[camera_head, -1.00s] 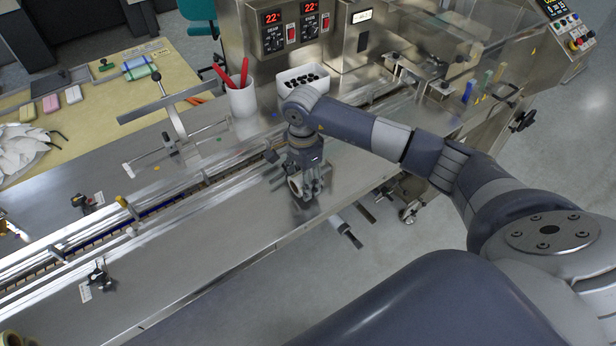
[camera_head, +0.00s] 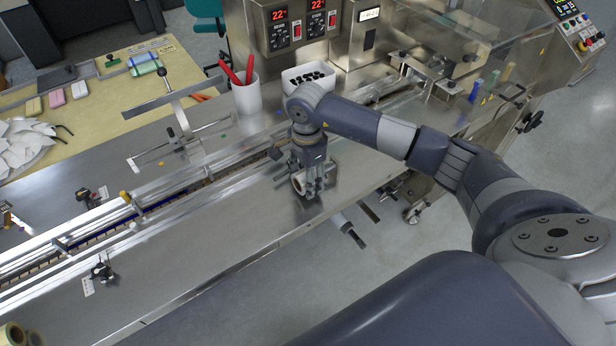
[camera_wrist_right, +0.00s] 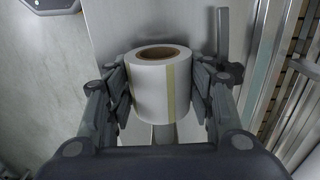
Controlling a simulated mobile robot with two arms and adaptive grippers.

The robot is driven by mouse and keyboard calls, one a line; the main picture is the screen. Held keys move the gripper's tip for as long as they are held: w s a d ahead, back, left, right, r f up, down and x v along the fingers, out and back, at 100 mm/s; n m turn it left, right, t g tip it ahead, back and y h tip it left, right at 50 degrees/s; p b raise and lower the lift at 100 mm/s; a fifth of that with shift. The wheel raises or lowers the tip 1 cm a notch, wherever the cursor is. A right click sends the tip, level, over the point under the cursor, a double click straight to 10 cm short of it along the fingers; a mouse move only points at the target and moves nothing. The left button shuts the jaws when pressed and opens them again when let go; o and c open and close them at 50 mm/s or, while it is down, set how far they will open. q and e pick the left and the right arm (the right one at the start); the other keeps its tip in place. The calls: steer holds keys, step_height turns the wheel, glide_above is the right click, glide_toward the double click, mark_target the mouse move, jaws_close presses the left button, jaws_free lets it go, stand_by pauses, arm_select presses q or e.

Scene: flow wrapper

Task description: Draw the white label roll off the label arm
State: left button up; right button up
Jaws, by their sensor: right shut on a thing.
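The white label roll (camera_wrist_right: 159,88) has a brown core and a yellowish stripe down its side. It sits between the two fingers of my right gripper (camera_wrist_right: 166,92) in the right wrist view, with the pads against its sides. In the head view the right gripper (camera_head: 309,185) points down over the steel table near its front edge, and the roll (camera_head: 298,184) shows partly behind the fingers. A grey bar shows below the roll in the wrist view; I cannot tell whether the roll is still around the label arm. My left gripper is not in view.
The conveyor channel with its rails (camera_head: 150,207) runs behind the roll. A white cup with red-handled tools (camera_head: 247,97) and a white bin of black pieces (camera_head: 308,78) stand farther back. The table left of the gripper (camera_head: 215,238) is mostly clear.

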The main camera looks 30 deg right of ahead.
steer(key=shift+s+a+b, duration=0.15)
steer(key=shift+a+b, duration=0.05)
steer(key=shift+a, duration=1.45)
steer(key=shift+s+a+b, duration=0.1)
steer(key=shift+a+b, duration=0.05)
steer(key=shift+a, duration=1.5)
